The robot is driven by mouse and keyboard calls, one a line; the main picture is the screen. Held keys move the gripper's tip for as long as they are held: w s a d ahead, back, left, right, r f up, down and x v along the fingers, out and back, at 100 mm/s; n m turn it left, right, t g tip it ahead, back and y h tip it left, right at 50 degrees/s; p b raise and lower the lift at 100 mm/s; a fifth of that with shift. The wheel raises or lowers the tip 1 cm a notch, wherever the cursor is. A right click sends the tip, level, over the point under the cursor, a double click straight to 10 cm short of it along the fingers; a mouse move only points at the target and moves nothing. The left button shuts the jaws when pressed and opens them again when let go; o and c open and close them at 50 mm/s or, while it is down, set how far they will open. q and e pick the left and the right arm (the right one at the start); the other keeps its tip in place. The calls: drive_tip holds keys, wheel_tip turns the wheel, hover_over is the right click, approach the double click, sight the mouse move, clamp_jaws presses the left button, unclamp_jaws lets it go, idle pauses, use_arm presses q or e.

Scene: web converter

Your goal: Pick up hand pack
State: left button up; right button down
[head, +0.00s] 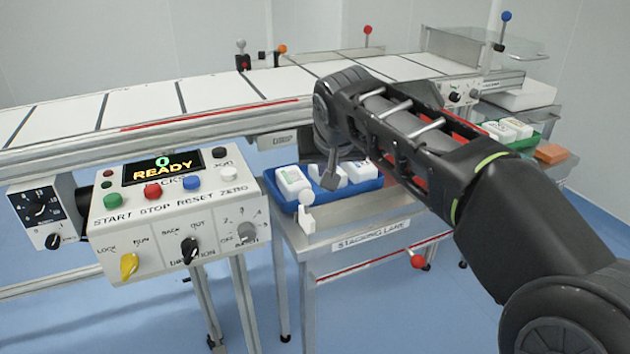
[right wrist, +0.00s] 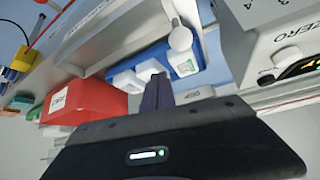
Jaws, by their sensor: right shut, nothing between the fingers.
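White packs lie in a blue tray (head: 347,195) on the small side table. The left pack (head: 293,181) has a green-marked label. A second pack (head: 324,176) is partly hidden behind my gripper, and a third pack (head: 359,172) lies to its right. My right gripper (head: 329,181) points down over the tray, shut and empty. In the right wrist view its dark fingers (right wrist: 156,93) are close together in front of the blue tray (right wrist: 200,70) and white packs (right wrist: 150,70). I cannot tell whether the fingertips touch a pack. My left gripper is not in view.
The conveyor (head: 180,95) runs behind. A green tray (head: 535,140) holding packs is at right. A red box (right wrist: 85,102) shows in the wrist view.

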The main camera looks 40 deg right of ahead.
drive_tip(key=shift+f, duration=0.1)
drive_tip(key=b+x, duration=0.3)
drive_tip(key=x, duration=0.7)
